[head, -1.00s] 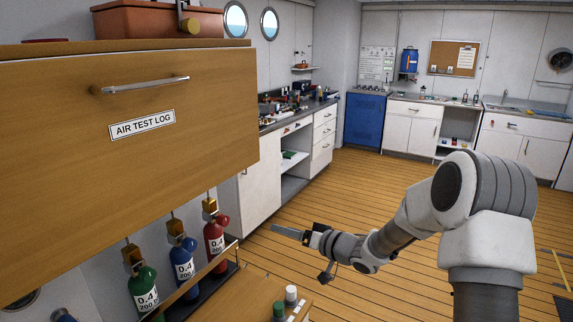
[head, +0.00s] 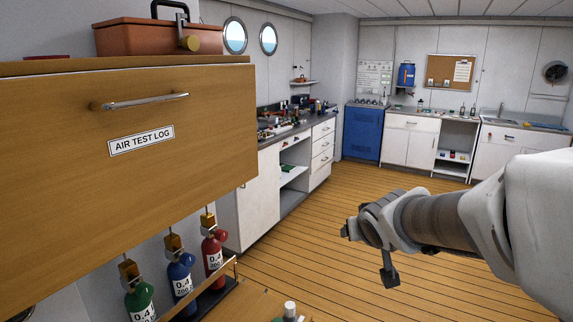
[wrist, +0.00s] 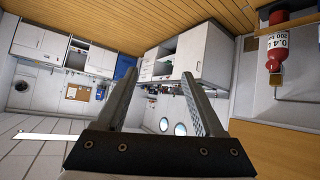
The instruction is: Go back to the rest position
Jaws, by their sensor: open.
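My gripper (wrist: 158,100) is open and empty in the wrist view, its two fingers spread apart with nothing between them. The wrist view is turned over, with the wooden floor at the top. In the head view my arm reaches in from the right, and its end (head: 347,232) hangs over the open floor. The fingers are hard to make out there. The gripper is apart from the drawer front (head: 120,190) labelled AIR TEST LOG, which is at the left.
Green (head: 140,300), blue (head: 180,278) and red (head: 213,252) cylinders stand in a rack below the drawer front. A brown case (head: 145,38) sits on top. A cluttered counter (head: 268,140) runs behind. The wooden floor (head: 310,240) in the middle is clear.

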